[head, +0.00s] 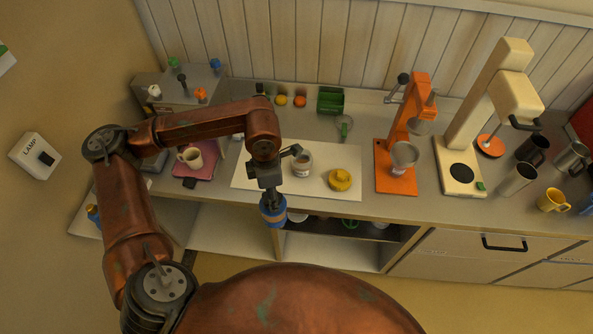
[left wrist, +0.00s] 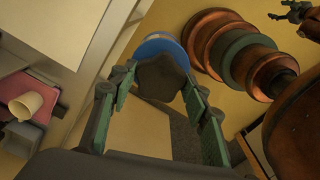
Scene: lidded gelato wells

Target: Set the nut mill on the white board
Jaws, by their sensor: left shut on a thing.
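My left gripper (head: 271,194) is in front of the counter's front edge, pointing down. It is shut on a blue thing with a dark top, which I take to be the nut mill (head: 274,211). In the left wrist view the fingers (left wrist: 155,82) close around its dark top, and the blue part (left wrist: 160,44) shows beyond. The white board (head: 246,182) lies flat on the counter behind the gripper. The nut mill is apart from it. What seems to be my right gripper (left wrist: 291,12) shows small at the wrist view's top right; its opening is unclear.
A glass jar (head: 301,165) and a yellow thing (head: 340,180) stand on the board; its left part looks clear. A pink mat with a cup (head: 192,157) lies to the left. An orange machine (head: 396,178) stands right. Open shelves are under the counter.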

